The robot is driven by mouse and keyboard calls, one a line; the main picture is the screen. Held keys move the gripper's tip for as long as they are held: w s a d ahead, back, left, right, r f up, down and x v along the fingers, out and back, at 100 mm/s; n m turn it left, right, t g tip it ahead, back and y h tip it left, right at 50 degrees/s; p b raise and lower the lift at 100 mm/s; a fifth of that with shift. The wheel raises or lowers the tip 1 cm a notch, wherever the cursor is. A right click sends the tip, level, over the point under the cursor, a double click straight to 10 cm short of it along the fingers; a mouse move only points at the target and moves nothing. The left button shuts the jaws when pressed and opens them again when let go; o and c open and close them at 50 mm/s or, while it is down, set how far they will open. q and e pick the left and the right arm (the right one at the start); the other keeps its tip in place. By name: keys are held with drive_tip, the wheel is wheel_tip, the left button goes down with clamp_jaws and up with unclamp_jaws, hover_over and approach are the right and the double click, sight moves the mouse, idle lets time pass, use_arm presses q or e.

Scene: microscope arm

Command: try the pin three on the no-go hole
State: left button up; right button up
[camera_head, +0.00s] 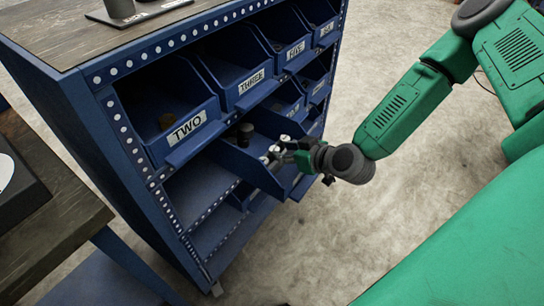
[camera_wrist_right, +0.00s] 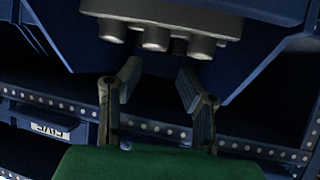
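In the head view my right gripper (camera_head: 279,151) is at the front of an open blue bin in the second row of a blue rack. In the right wrist view its two fingers (camera_wrist_right: 158,70) are apart, with nothing between them. A grey metal piece with several round stubs (camera_wrist_right: 155,36) lies just beyond the fingertips, apparently not touched. A dark cylinder (camera_head: 245,133) stands in the bin in the head view. Small pale round ends show beside the gripper. I cannot tell which piece is pin three, and the no-go hole is not identifiable. My left gripper is out of view.
The top-row bins read TWO (camera_head: 187,127), THREE (camera_head: 251,82) and FIVE (camera_head: 295,50). A dark plate with a cylinder (camera_head: 138,14) sits on the rack's wooden top. A black object with a white disc (camera_head: 15,185) is on the left table. Bin walls lie close around the gripper.

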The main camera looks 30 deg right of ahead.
sight(277, 150)
drive_tip(key=w+f+b, duration=0.1)
drive_tip(key=w+f, duration=0.2)
drive_tip(key=shift+d, duration=0.2)
drive_tip(key=shift+w+d+f, duration=0.25)
drive_tip(key=shift+w+d, duration=0.05)
drive_tip(key=shift+w, duration=0.1)
drive_tip(key=shift+a+r, duration=0.1)
drive_tip(key=shift+a, duration=0.15)
drive_tip(key=shift+a+r, duration=0.15)
drive_tip(key=shift+a, duration=0.25)
clamp_jaws()
drive_tip(key=shift+d, duration=0.15)
